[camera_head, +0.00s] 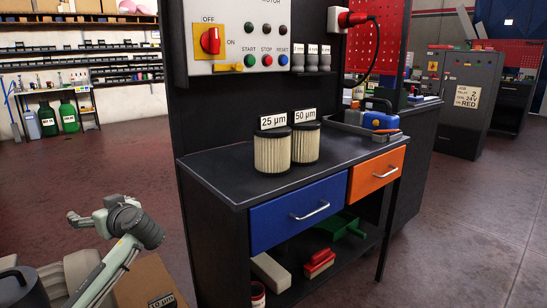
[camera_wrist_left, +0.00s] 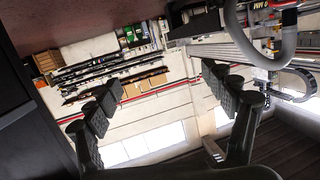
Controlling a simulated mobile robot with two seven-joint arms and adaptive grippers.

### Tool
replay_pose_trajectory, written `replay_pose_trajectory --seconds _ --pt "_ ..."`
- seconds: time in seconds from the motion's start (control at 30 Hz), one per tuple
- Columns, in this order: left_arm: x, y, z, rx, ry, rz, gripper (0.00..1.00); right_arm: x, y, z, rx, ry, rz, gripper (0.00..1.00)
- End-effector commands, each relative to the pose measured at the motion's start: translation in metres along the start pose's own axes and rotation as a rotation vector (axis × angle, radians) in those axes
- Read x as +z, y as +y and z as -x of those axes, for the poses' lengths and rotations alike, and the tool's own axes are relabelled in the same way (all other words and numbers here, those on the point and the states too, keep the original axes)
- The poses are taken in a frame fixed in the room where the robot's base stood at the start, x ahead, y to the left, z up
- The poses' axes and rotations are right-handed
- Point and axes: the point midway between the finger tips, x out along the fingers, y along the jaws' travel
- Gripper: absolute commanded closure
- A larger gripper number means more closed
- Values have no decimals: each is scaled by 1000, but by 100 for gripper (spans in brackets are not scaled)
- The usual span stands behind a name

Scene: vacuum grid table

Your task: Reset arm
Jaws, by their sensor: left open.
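My left arm (camera_head: 118,240) rises from the lower left of the head view and bends at the wrist, left of the workbench and apart from it. In the left wrist view my left gripper (camera_wrist_left: 164,95) has its two dark fingers spread wide. Nothing is between them. The wrist view is tilted and looks across the room toward a wall with shelves. My right gripper is in neither view.
The dark workbench (camera_head: 220,182) carries two filters (camera_head: 272,152) (camera_head: 305,143) and a blue tool (camera_head: 380,117). It has a blue drawer (camera_head: 285,218) and an orange drawer (camera_head: 372,176), both shut. A cardboard box (camera_head: 140,283) stands near my arm. Open floor lies behind it.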

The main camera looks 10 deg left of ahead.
Motion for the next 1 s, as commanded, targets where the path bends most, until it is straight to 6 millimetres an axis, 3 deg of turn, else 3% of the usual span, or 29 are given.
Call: replay_pose_trajectory --seconds 0.03,0.1,0.2,0.3,0.5,0.73,1.0 --pt "41 -9 13 50 -65 -141 17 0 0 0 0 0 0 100" --pt "89 -21 34 129 -149 -334 17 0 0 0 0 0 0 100" --pt "147 -43 68 251 -252 -587 17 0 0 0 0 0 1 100" --pt "187 -65 100 362 -324 -783 17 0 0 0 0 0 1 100" --pt "236 -102 154 552 -416 -1063 17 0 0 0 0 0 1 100" --pt "270 -143 212 760 -484 -1304 17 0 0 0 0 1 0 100" --pt "301 -134 252 809 -633 -1124 17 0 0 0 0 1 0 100"
